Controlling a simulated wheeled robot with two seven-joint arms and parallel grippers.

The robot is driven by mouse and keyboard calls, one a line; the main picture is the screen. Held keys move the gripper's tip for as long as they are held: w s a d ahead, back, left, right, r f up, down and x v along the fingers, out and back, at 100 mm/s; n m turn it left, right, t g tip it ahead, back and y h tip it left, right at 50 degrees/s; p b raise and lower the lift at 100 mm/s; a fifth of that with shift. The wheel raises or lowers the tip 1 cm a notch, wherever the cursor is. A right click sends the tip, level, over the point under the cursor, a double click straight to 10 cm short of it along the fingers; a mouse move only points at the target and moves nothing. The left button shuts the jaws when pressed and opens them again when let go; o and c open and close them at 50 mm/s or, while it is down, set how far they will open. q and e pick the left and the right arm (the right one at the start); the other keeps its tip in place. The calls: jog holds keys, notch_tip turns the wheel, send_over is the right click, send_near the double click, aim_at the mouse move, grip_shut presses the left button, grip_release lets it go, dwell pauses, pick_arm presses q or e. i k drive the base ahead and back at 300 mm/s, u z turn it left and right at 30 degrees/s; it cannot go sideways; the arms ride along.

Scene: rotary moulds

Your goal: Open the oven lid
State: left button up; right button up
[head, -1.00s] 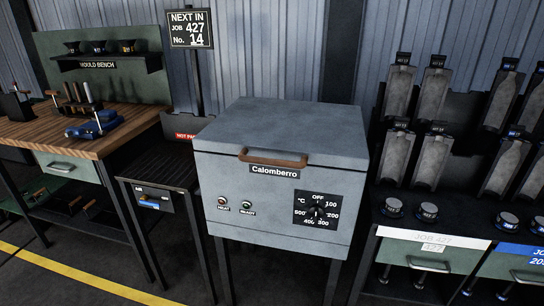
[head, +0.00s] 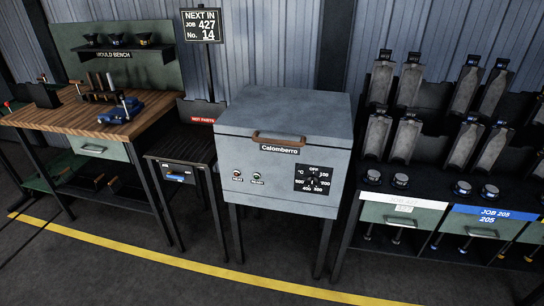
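The oven is a grey box (head: 270,195) on dark legs, near the middle of the head view. Its lid (head: 285,112) is closed and lies flat on top. A brown handle (head: 281,138) runs along the lid's front edge, above the "Calomberro" label. A dial (head: 313,178) and two small indicator lamps are on the oven's front; I cannot tell whether the lamps are lit. Neither of my grippers is in view.
A dark "hot parts" stand (head: 183,150) is left of the oven, beside the wooden mould bench (head: 75,118). A rack (head: 425,180) with several grey moulds stands to the right. The floor in front is clear, crossed by a yellow line (head: 215,270).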

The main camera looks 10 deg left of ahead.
aim_at(271, 114)
jog(key=u, duration=0.95)
jog(key=i, duration=1.2)
jog(key=z, duration=0.4)
